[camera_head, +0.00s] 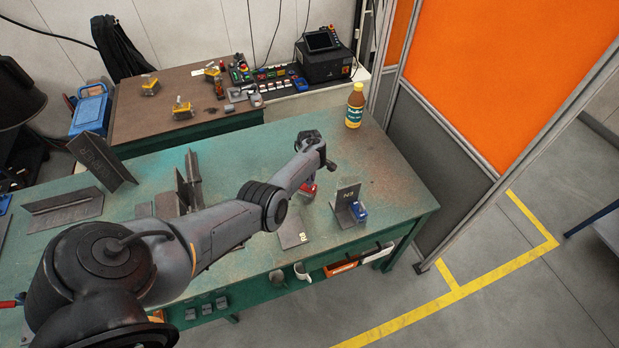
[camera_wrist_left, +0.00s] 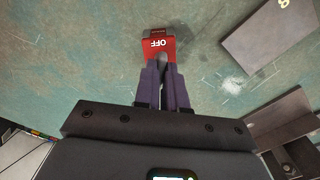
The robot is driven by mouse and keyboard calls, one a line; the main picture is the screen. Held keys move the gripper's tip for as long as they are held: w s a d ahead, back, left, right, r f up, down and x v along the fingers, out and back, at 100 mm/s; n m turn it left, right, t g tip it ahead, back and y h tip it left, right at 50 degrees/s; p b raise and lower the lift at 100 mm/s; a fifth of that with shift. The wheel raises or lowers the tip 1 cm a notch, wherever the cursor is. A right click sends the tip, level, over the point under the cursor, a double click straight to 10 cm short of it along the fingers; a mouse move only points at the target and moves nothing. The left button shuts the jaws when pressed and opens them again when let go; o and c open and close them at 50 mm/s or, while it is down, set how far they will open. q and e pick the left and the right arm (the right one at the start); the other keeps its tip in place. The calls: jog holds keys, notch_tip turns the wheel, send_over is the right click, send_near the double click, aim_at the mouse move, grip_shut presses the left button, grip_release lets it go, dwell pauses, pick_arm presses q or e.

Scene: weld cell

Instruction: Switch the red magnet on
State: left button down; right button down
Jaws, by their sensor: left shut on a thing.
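The red magnet (camera_head: 308,191) stands on the green table, partly hidden behind my left wrist in the head view. In the left wrist view the red magnet (camera_wrist_left: 158,47) shows a white "OFF" label, upside down in the picture. My left gripper (camera_wrist_left: 164,68) reaches it with its two dark fingers close together, shut on a small grey part at the magnet's near side. In the head view my left gripper (camera_head: 311,180) is mostly hidden by its own wrist. My right gripper is in neither view.
A blue magnet (camera_head: 360,211) sits against an upright plate marked N3 (camera_head: 346,203) to the right. A flat plate (camera_head: 294,234) lies in front, and steel angle pieces (camera_head: 193,180) stand to the left. A yellow bottle (camera_head: 355,106) stands at the back right.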

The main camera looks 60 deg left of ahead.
pick_arm(q)
jog(key=shift+n+b, duration=0.3)
jog(key=shift+n, duration=1.3)
jog(key=c, duration=1.2)
grip_release()
